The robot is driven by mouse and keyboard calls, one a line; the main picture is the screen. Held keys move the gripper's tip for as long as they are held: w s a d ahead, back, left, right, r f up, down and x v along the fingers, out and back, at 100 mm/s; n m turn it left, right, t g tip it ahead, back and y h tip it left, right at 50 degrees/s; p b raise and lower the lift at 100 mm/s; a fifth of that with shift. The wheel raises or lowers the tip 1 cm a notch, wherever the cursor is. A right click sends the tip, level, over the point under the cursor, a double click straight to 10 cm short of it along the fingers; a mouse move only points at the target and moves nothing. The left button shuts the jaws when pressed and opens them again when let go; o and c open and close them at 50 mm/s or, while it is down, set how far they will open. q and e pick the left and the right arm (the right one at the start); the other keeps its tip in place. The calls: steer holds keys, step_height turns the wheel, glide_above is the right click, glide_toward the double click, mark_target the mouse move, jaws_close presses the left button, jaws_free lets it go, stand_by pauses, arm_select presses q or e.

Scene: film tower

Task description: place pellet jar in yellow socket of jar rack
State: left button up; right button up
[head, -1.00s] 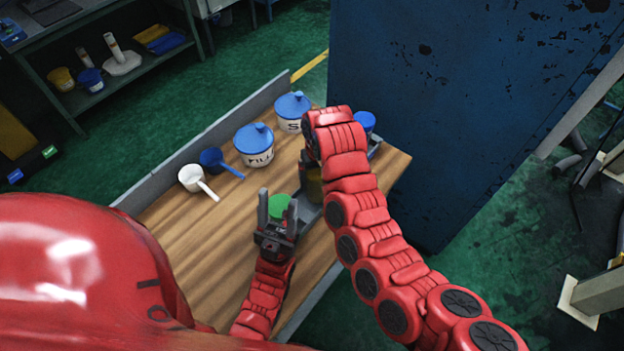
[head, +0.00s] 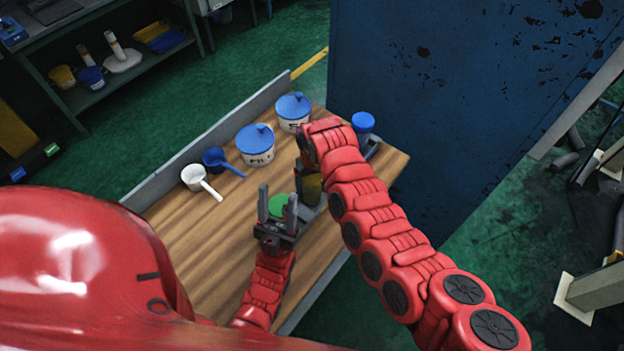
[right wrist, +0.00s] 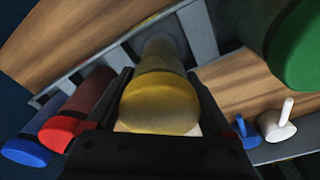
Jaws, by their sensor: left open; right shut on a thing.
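My right gripper (right wrist: 165,115) is shut on a jar with a yellow lid (right wrist: 160,105), seen from above in the right wrist view. The jar also shows in the head view (head: 312,188), partly hidden by my right arm. It is over the grey jar rack (right wrist: 120,58); I cannot tell whether its base is inside a socket. A jar with a red lid (right wrist: 62,130) and one with a blue lid (right wrist: 27,151) stand to its left in the rack. A green-lidded jar (right wrist: 298,45) is at the upper right. My left gripper (head: 277,203) is open, with the green lid showing between its fingers.
Two white pots with blue lids (head: 256,146) stand near the back ledge of the wooden table (head: 215,225). A blue scoop (head: 216,159) and a white scoop (head: 194,178) lie beside them. A tall blue cabinet (head: 430,120) rises at the right. The left table surface is clear.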

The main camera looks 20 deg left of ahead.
steer(key=o, duration=1.5)
steer(key=shift+r, duration=0.45)
steer(key=r+b, duration=0.2)
steer(key=r, duration=0.1)
steer(key=r+b, duration=0.1)
steer(key=r, duration=0.1)
steer(key=shift+s+d+r, duration=0.15)
steer(key=shift+s, duration=0.1)
steer(key=r, duration=0.4)
steer(key=shift+s+d+r, duration=0.2)
steer(key=shift+d+r, duration=0.05)
steer(key=shift+r, duration=0.1)
steer(key=shift+s+r, duration=0.15)
steer(key=shift+r, duration=0.5)
